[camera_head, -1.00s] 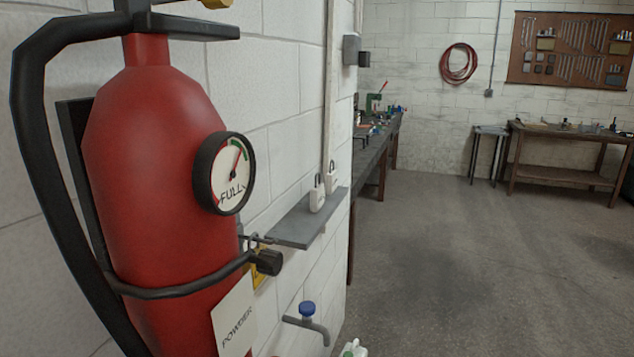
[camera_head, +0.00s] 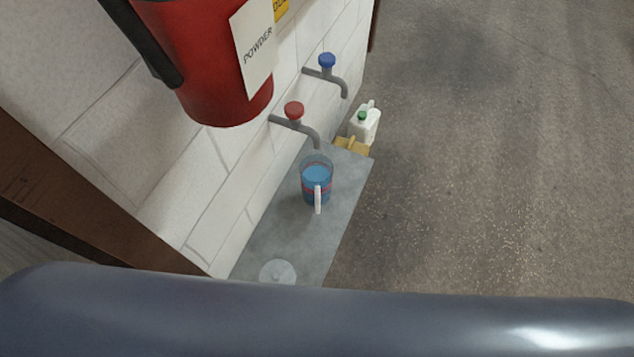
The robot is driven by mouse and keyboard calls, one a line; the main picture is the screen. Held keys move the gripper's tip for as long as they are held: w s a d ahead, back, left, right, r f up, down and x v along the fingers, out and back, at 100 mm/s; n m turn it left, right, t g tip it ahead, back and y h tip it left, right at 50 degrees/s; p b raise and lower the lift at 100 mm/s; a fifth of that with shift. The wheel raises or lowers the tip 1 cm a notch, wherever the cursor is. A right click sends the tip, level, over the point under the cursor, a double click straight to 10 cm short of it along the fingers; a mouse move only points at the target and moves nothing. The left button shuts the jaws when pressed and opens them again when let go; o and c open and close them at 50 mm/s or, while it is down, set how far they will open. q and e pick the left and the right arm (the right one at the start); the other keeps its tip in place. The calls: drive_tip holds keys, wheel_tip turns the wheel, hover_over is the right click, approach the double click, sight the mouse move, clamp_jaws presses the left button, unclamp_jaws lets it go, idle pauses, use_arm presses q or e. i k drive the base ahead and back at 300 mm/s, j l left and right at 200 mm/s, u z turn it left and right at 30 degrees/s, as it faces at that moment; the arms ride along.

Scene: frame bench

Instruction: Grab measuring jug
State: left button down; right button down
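The measuring jug (camera_head: 316,182) stands upright on a narrow grey shelf (camera_head: 343,205) against the white wall. It is clear with blue contents, a red band and a white handle facing toward me. It stands below and beside the tap with the red knob. Neither of my grippers is in view.
A tap with a red knob (camera_head: 293,110) and one with a blue knob (camera_head: 327,61) stick out from the wall. A round pale disc (camera_head: 278,272) lies at the shelf's near end. A white canister (camera_head: 364,124) is past the far end. Open floor lies right.

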sight(314, 187)
drive_tip(key=k+j, duration=0.15)
drive_tip(key=j, duration=0.25)
drive_tip(key=k+j, duration=0.1)
drive_tip(key=j, duration=0.35)
drive_tip(key=k+j+u, duration=0.1)
drive_tip(key=j, duration=0.3)
drive_tip(key=k+j, duration=0.15)
drive_tip(key=j, duration=0.25)
drive_tip(key=k+j, duration=0.1)
drive_tip(key=j, duration=0.35)
drive_tip(key=k+j+u, duration=0.1)
drive_tip(key=j, duration=0.3)
drive_tip(key=k+j, duration=0.15)
drive_tip(key=j, duration=0.3)
